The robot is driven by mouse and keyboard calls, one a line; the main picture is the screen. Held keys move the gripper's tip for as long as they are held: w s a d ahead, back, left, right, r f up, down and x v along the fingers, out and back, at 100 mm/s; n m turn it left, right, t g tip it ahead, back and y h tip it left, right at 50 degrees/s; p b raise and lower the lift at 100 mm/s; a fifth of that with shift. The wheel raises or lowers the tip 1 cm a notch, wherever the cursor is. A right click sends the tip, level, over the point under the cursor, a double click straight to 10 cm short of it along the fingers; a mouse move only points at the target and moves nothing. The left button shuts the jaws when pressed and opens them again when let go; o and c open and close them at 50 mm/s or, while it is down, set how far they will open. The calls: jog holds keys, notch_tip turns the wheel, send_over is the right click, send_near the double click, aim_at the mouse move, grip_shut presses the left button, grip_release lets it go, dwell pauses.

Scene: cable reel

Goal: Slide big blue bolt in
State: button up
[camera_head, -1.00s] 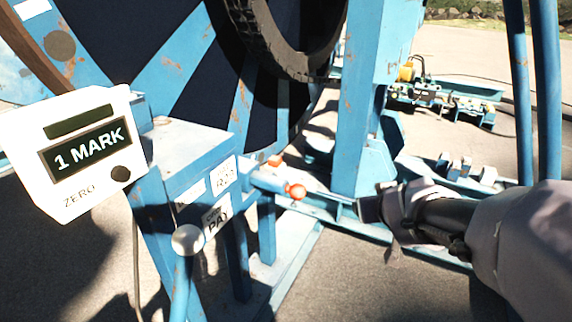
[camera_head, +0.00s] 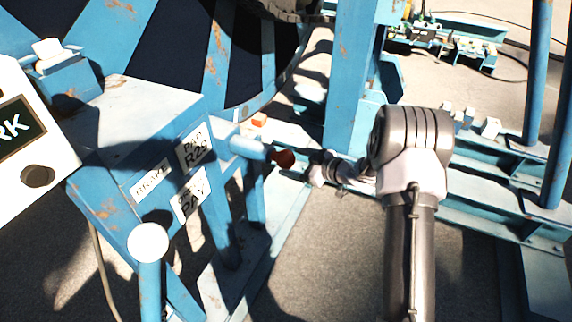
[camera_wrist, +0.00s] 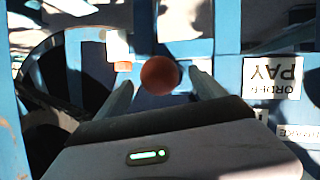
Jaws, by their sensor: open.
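The big blue bolt (camera_head: 248,147) sticks out sideways from the blue cabinet in the head view. Its round end knob (camera_head: 284,158) is dark red in shadow. In the wrist view the knob (camera_wrist: 160,75) shows orange-brown, between the tips of my two fingers. My gripper (camera_head: 312,170) is just right of the knob in the head view, pointing left at it. The fingers are open, with a gap on each side of the knob in the wrist view. The bolt's shaft is mostly hidden behind the knob there.
The blue cabinet (camera_head: 150,110) carries labels and a white-knobbed lever (camera_head: 148,243) in front. A small orange block (camera_head: 259,119) sits behind the bolt. A blue upright post (camera_head: 350,80) stands behind my gripper. Blue floor rails (camera_head: 480,190) run right.

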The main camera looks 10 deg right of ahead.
jog(key=x, duration=0.4)
jog(key=shift+w+b, duration=0.15)
jog(key=shift+b, duration=0.25)
jog(key=shift+c, duration=0.4)
